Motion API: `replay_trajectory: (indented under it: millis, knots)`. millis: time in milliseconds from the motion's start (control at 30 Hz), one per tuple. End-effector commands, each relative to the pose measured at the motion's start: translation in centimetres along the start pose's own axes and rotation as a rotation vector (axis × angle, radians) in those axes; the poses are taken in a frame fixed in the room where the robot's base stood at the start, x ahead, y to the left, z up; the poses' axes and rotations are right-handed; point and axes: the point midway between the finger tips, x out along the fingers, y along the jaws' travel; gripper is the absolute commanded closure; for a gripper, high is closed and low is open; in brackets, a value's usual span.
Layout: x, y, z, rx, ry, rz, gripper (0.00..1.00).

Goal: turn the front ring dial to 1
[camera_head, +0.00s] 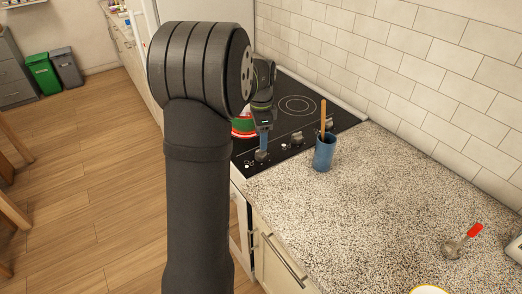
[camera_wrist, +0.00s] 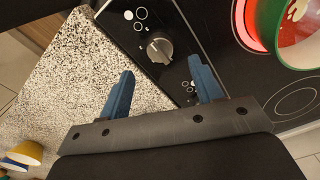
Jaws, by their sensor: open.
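The black hob (camera_head: 285,120) has a row of silver dials along its edge: a nearest dial (camera_head: 261,156), a middle dial (camera_head: 297,140) and a farther dial (camera_head: 329,125). In the wrist view one round silver dial (camera_wrist: 158,48) shows clearly, with white ring marks beside it; I cannot read its setting. My gripper (camera_wrist: 161,65) is open and empty, its blue fingers spread either side of the line to that dial and apart from it. In the head view my gripper (camera_head: 264,138) is above the nearest dial, partly hidden by my arm.
A red and green pot (camera_head: 242,125) stands on the hob, and it also shows in the wrist view (camera_wrist: 267,28). A blue cup (camera_head: 324,153) with a wooden utensil stands on the speckled worktop (camera_head: 350,220) near the hob. A red-handled tool (camera_head: 462,241) lies farther right.

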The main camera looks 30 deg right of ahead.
Motion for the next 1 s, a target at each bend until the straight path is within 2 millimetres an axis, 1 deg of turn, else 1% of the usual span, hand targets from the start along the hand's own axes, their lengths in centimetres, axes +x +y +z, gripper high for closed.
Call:
replay_trajectory:
  millis: [33,100,200,300,400,500,733,767,900,967,1000]
  knots:
    - [1.2,0.1,0.0,0.000,-0.001,0.004,0.41]
    - [2.6,0.1,0.0,0.000,-0.001,0.003,0.41]
    - [4.2,0.0,0.0,0.000,-0.001,0.002,0.41]
    - [5.4,0.0,0.0,0.000,0.000,0.001,0.41]
    - [6.2,0.0,0.0,-0.001,-0.001,0.002,0.41]
    - [6.5,0.0,0.0,-0.001,0.000,0.000,0.41]
    - [6.6,0.0,0.0,-0.001,0.000,-0.001,0.41]
    - [6.6,0.0,0.0,-0.001,0.000,-0.001,0.43]
    - [6.6,0.0,0.0,-0.001,0.000,-0.001,0.70]
    - [6.6,0.0,0.0,-0.001,0.000,-0.001,0.82]
    - [6.6,0.0,0.0,-0.001,0.000,-0.001,0.85]
